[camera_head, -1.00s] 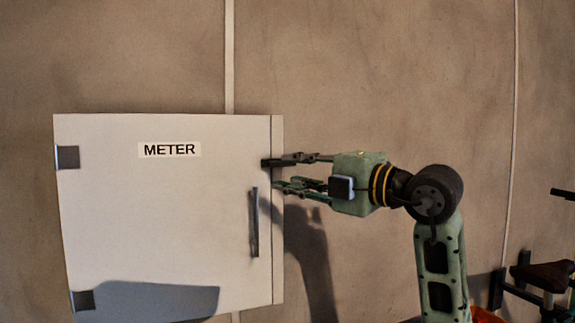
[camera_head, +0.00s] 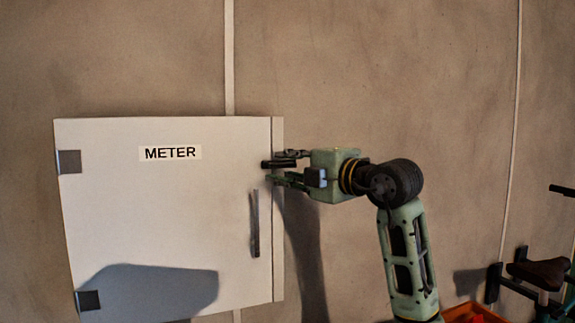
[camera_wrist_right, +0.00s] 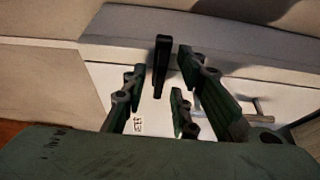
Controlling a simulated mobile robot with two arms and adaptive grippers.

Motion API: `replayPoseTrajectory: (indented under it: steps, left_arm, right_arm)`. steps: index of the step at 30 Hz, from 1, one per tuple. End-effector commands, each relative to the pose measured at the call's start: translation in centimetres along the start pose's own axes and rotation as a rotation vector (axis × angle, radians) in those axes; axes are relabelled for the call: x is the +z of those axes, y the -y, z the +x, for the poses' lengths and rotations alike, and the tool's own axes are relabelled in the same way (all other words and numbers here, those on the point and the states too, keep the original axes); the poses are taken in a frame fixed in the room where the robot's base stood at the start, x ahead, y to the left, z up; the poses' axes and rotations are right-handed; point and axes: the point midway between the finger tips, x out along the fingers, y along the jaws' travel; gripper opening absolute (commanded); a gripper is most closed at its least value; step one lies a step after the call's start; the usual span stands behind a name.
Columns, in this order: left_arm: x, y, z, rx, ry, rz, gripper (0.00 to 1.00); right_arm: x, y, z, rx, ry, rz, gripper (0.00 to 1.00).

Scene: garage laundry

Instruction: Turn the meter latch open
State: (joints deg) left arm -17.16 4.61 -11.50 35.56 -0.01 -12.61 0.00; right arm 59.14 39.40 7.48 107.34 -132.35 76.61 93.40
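The white meter cabinet (camera_head: 150,230) has a METER label and a closed door. A dark latch (camera_head: 278,164) lies roughly level at the door's upper right edge, and it shows as an upright black bar in the right wrist view (camera_wrist_right: 161,66). My right gripper (camera_head: 277,170) comes in from the right at the latch. In the right wrist view its fingers (camera_wrist_right: 158,92) are spread, with the latch between them and gaps visible on both sides. Contact is not visible. My left gripper is not in view.
A dark vertical handle (camera_head: 254,222) sits on the door below the latch. An orange container (camera_head: 470,313) and a bicycle-like object with a brown seat (camera_head: 543,272) stand at lower right. The wall right of the cabinet is clear apart from my arm.

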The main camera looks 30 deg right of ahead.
Motion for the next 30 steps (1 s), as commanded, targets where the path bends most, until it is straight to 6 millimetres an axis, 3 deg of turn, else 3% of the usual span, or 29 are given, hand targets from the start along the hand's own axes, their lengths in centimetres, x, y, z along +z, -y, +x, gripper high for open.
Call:
replayPoseTrajectory:
  steps: [2, 12, 30]
  left_arm:
    - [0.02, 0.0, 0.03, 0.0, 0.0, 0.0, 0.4]
    - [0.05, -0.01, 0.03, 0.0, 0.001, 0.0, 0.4]
    - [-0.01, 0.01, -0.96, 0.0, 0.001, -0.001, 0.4]
  right_arm:
    - [-0.01, 0.03, 0.0, 0.0, 0.0, 0.0, 0.27]
    - [-0.01, -0.01, -0.03, 0.001, 0.0, 0.0, 0.0]
    - [0.06, -0.51, -0.11, -0.037, 0.002, -0.1, 0.0]
